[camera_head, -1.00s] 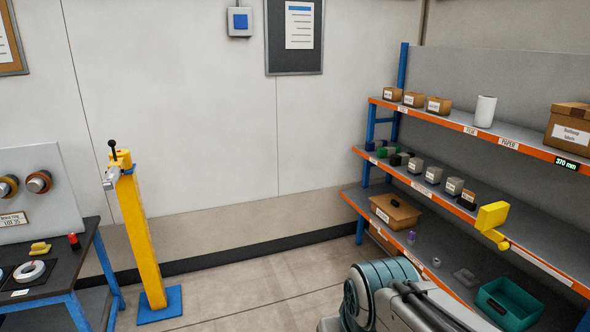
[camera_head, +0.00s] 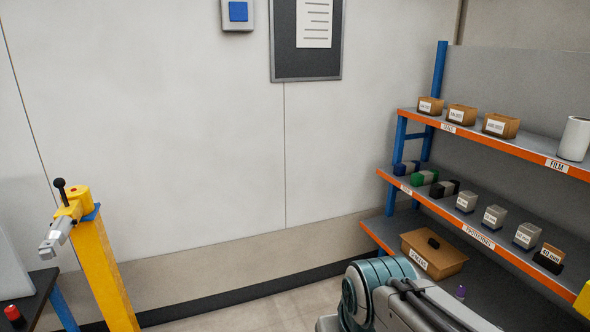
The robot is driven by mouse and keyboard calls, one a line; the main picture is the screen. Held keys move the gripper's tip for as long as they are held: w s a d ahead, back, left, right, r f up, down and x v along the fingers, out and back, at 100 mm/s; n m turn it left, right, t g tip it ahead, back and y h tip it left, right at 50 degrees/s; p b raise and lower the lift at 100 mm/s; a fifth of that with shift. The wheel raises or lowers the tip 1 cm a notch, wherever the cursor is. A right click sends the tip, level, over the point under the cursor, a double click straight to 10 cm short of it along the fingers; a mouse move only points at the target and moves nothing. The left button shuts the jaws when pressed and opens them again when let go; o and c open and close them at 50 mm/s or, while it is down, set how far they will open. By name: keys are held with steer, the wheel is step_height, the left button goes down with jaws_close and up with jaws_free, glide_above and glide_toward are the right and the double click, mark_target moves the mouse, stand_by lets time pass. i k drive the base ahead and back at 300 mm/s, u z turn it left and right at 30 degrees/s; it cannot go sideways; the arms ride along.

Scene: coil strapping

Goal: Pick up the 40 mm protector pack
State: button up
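Several small packs stand in a row on the middle shelf (camera_head: 490,238) of the rack at right. The right-most one, a brown pack with a dark base (camera_head: 549,257), carries a label that seems to read "40 mm". To its left stand grey packs with white labels, among them one at the right (camera_head: 527,235), one in the middle (camera_head: 494,216) and one at the left (camera_head: 466,201); their labels are too small to read surely. Part of my arm shows at the bottom centre, below and left of the shelf.
Brown boxes (camera_head: 462,114) and a white roll (camera_head: 574,139) stand on the top shelf. An open carton (camera_head: 434,255) sits on the lower shelf. A yellow post (camera_head: 103,270) stands at left, beside a table with a red-capped item (camera_head: 14,315). Floor between is clear.

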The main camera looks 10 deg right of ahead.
mark_target(466, 201)
steer(key=z, duration=0.25)
steer(key=i, duration=1.7)
steer(key=z, duration=1.3)
steer(key=i, duration=1.05)
steer(key=z, duration=1.35)
steer(key=i, duration=0.4)
steer(key=z, duration=0.2)
